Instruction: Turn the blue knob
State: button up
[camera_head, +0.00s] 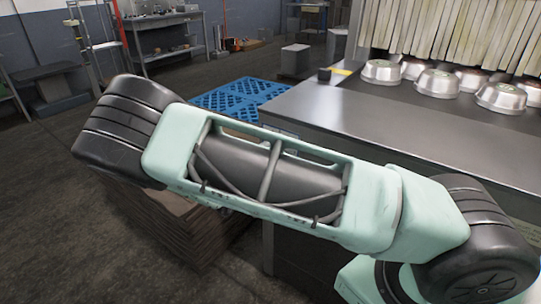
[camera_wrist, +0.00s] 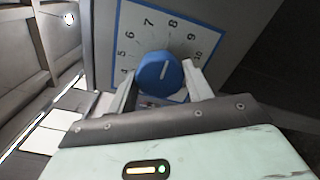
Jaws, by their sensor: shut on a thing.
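The blue knob (camera_wrist: 158,74) shows in the wrist view, in front of a white dial plate (camera_wrist: 190,35) with a blue border and printed numbers. A white pointer line marks the knob's face. My gripper (camera_wrist: 160,84) has one finger on each side of the knob and is shut on it. The lower part of the knob and of the dial is partly hidden by the fingers and the gripper body. In the head view my arm crosses the picture; the knob and gripper are not visible there.
A metal counter (camera_head: 370,120) stands behind my arm, with several metal pans (camera_head: 437,82) under hanging strips (camera_head: 450,28). A blue pallet (camera_head: 235,98) lies on the floor. A stack of brown sheets (camera_head: 180,225) is below my arm. Open floor (camera_head: 50,200) lies at the left.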

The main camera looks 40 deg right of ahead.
jog(key=o, duration=1)
jog(key=shift+c, duration=0.2)
jog(key=shift+a, duration=0.1)
jog(key=v, duration=1.7)
jog(key=shift+a+b, duration=0.15)
jog(key=shift+b, duration=0.25)
jog(key=shift+s, duration=0.1)
jog(key=s+a+r+m+g+y+p, duration=0.2)
jog(key=s+r+g+y+p, duration=0.35)
jog(key=s+g+y, duration=0.55)
jog(key=s+a+r+t+y+p, duration=0.2)
jog(key=s+a+r+y, duration=0.1)
jog(key=s+r, duration=0.3)
jog(key=s+a+r+t+y+p, duration=0.2)
jog(key=s+a+r+y, duration=0.1)
jog(key=s+r, duration=0.4)
notch_tip(320, 180, up, 3)
jog(key=shift+a+f+t+y, duration=0.25)
jog(key=shift+a+t+y, duration=0.05)
jog(key=shift+a+t, duration=0.1)
